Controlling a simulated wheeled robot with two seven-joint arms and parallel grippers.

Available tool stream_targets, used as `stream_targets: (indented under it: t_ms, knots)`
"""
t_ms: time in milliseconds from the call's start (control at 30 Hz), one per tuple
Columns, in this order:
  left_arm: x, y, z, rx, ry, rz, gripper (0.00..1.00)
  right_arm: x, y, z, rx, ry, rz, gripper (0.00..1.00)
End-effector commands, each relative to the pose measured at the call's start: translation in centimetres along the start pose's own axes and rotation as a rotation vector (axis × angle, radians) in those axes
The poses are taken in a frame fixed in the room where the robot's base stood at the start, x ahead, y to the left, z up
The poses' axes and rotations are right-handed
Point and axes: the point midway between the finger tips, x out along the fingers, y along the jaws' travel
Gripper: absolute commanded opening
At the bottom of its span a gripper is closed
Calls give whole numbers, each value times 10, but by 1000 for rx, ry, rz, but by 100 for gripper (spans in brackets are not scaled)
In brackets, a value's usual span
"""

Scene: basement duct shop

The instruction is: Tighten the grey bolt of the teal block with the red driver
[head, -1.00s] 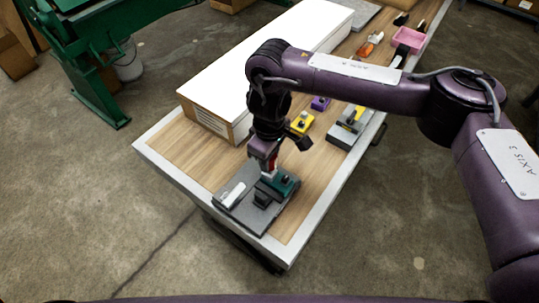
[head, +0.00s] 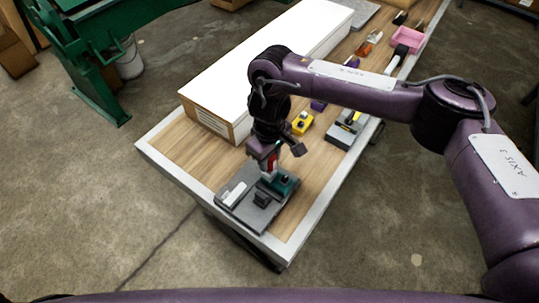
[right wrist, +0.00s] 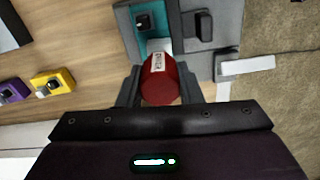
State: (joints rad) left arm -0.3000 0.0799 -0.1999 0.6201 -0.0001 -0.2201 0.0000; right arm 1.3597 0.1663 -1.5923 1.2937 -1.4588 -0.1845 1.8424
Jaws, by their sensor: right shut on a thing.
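My right gripper (right wrist: 165,92) is shut on the red driver (right wrist: 160,82), which also shows in the head view (head: 271,164). The driver points down at the teal block (head: 286,183), seen in the right wrist view (right wrist: 124,22) beside and beyond the driver. The block sits on a grey plate (head: 232,205) at the near end of the table. A pale grey patch shows right by the driver's far end; I cannot tell whether it is bolt or shaft. The driver's tip and its contact with the grey bolt are hidden. My left gripper is not in view.
A dark block (head: 262,199) and a white strip (head: 234,194) lie on the plate close by. A yellow block (head: 302,123) and a purple block (head: 318,105) stand farther back. A long white box (head: 262,68) lines the left. A pink tray (head: 407,39) is at the far end.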

Motion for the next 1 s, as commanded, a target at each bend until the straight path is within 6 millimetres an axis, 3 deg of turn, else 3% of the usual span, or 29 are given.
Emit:
stream_targets:
  t_ms: [100,1000]
  knots:
    - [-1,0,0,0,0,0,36,0,0,0,-83,1,0,10]
    - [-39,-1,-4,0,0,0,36,-36,0,0,-82,1,0,10]
